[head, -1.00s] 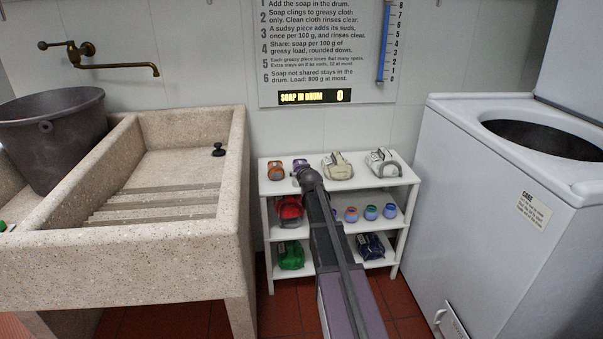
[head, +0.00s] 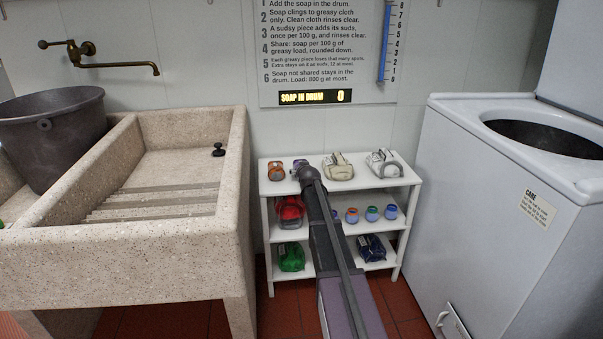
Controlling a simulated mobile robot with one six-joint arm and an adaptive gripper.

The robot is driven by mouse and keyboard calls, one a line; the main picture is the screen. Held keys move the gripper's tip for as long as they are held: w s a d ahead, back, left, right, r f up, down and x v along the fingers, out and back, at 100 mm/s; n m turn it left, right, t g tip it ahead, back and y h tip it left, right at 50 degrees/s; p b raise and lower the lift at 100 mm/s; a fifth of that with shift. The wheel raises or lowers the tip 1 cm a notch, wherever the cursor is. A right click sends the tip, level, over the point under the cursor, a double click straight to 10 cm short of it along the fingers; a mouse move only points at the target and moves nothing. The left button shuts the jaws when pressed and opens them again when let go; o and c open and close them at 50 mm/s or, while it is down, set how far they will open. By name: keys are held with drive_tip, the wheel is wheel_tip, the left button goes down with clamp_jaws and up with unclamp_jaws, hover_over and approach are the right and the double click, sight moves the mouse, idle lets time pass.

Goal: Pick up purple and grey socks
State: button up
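A small rolled bundle with purple and grey on it (head: 298,165) sits on the top shelf of the white rack, second from the left. It is partly covered by the end of my arm. My gripper (head: 307,175) is at the top shelf, right at this bundle in the picture. Its fingers are hidden by the rounded wrist, so I cannot see whether they are open or shut, or whether they touch the bundle.
The white rack (head: 407,178) also holds an orange bundle (head: 277,171), a beige bundle (head: 339,167) and a white-grey bundle (head: 381,163) on top. Coloured bundles and small jars fill lower shelves. A stone sink (head: 232,190) stands left, a white washer (head: 470,190) right.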

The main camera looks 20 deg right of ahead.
idle(0.5)
drive_tip(key=c, duration=1)
drive_tip(key=shift+r, duration=0.1)
wheel_tip(320, 180, up, 3)
drive_tip(key=p, duration=0.3)
drive_tip(key=shift+r+p, duration=0.15)
drive_tip(key=shift+p, duration=0.15)
drive_tip(key=shift+s+r, duration=0.25)
drive_tip(key=s+a+r+p, duration=0.1)
drive_tip(key=s+a, duration=0.1)
drive_tip(key=s, duration=1.3)
drive_tip(key=shift+s+a, duration=0.15)
drive_tip(key=shift+a, duration=0.1)
drive_tip(key=shift+d+p, duration=0.1)
drive_tip(key=shift+p, duration=0.2)
